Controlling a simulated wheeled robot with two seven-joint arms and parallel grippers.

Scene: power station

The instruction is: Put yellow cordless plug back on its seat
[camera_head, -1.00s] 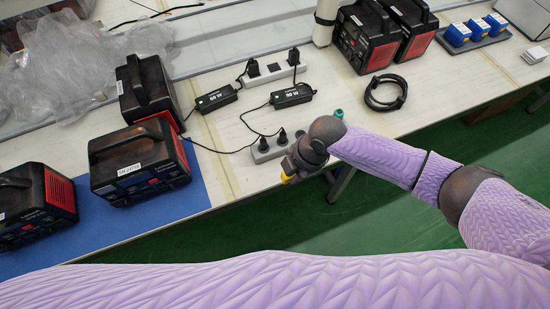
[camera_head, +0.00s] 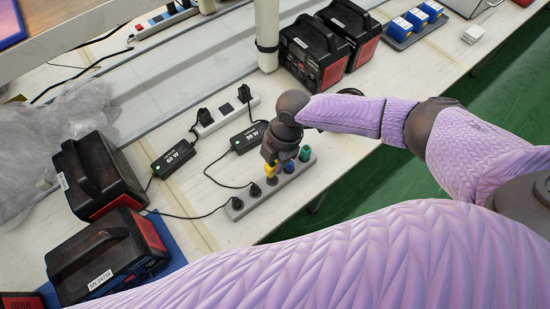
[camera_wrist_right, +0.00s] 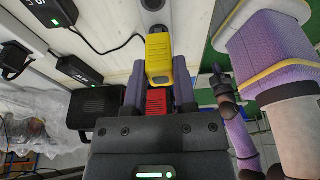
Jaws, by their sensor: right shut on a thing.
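My right gripper (camera_head: 270,166) is shut on the yellow plug (camera_head: 271,180), just over the grey power strip (camera_head: 276,192). In the right wrist view the yellow plug (camera_wrist_right: 159,60) sits between the two fingers (camera_wrist_right: 158,90), its far end pointing at the top of the picture. A blue plug (camera_head: 289,166) and a green plug (camera_head: 305,153) are on the strip, right of the gripper. Black plugs are at its left end. The gripper hides part of the strip, so I cannot tell whether the yellow plug touches it. My left gripper does not show in the head view.
A white power strip (camera_head: 228,115) and two black adapters (camera_head: 174,159) with cables lie behind. Black and red power stations (camera_head: 101,178) stand at left and at the back (camera_head: 314,52). Blue batteries (camera_head: 416,20) are at upper right. The table's front edge is close to the grey strip.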

